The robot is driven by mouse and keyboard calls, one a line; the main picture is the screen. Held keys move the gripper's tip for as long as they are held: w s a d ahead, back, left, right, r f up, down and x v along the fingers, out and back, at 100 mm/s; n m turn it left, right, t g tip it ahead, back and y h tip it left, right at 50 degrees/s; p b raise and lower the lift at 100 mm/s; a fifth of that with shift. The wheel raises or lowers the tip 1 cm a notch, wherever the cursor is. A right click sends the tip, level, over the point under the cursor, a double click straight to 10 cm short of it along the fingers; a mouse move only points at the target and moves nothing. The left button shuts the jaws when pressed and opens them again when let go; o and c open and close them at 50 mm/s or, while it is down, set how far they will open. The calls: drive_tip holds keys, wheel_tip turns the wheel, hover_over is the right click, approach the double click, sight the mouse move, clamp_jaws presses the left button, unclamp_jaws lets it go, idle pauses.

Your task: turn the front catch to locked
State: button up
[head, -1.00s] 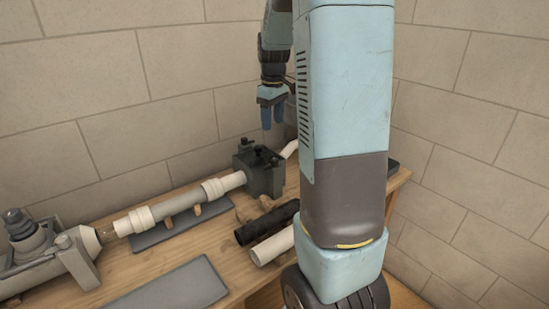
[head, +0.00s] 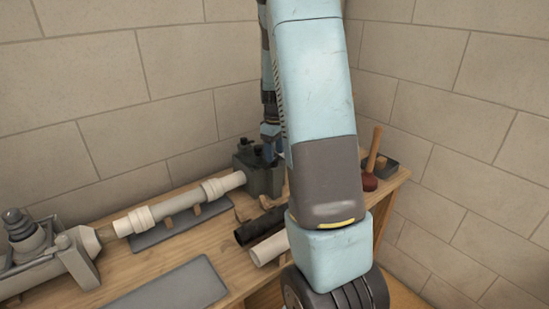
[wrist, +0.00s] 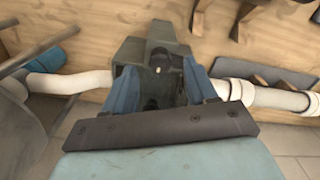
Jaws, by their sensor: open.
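The dark grey clamp block (head: 262,178) stands on the bench at the end of the white pipe (head: 225,183). Dark catches stick up from its top; the one at the back left (head: 246,146) shows clear of my gripper. My gripper (head: 270,152) is down at the front of the block's top, partly hidden by my arm. In the wrist view my open blue fingers (wrist: 159,66) stand on either side of a dark catch (wrist: 158,57) on the block. Contact with the catch and its exact turn cannot be told.
A black pipe (head: 262,226) and a short white pipe (head: 272,248) lie in front of the block. A grey vise (head: 45,250) is at the left. A bare grey mat (head: 180,284) lies in front.

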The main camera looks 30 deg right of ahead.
drive_tip(key=shift+f, duration=1.4)
drive_tip(key=shift+c, duration=0.5)
drive_tip(key=c, duration=1)
drive_tip(key=shift+o, duration=0.2)
